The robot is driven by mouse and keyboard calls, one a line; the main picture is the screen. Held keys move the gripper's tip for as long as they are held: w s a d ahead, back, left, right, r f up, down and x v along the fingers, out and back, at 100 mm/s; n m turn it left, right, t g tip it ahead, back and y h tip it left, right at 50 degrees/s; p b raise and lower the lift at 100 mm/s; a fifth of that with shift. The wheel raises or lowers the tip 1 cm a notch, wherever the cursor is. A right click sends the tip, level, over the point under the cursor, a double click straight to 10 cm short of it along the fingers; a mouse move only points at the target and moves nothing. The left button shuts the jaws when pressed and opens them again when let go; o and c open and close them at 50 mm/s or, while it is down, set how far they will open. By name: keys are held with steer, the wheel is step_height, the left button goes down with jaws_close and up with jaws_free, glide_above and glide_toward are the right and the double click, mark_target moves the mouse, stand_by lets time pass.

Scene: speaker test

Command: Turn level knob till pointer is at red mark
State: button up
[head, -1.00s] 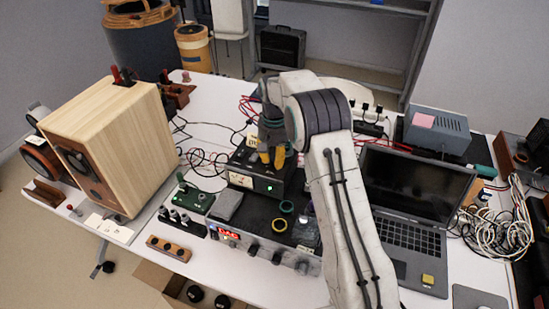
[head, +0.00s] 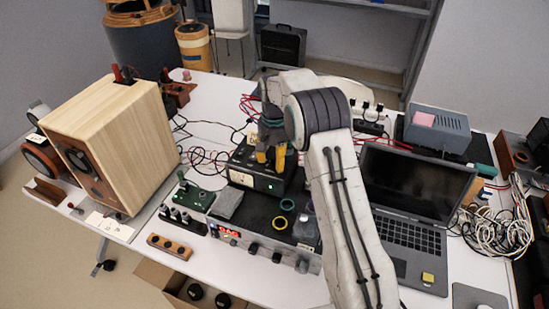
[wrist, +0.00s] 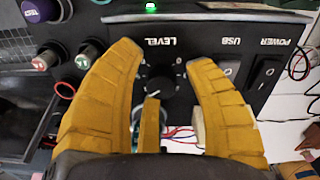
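The level knob (wrist: 160,84) is a small dark round knob on a black panel marked LEVEL, which appears upside down in the wrist view. My gripper (wrist: 162,68) has yellow fingers, open, with one on each side of the knob and clear gaps to it. A third yellow finger stands just below the knob and covers part of its surroundings. In the head view my gripper (head: 271,163) points down at the top of the black box (head: 284,186). I cannot make out the red mark, nor the pointer's direction for certain.
A wooden speaker (head: 130,135) stands left, a laptop (head: 415,188) right. A knobbed unit (head: 262,238) lies in front of the black box. Loose cables run behind.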

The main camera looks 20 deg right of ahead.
mark_target(274, 158)
steer(key=shift+w+r, duration=0.15)
steer(key=shift+r, duration=3.85)
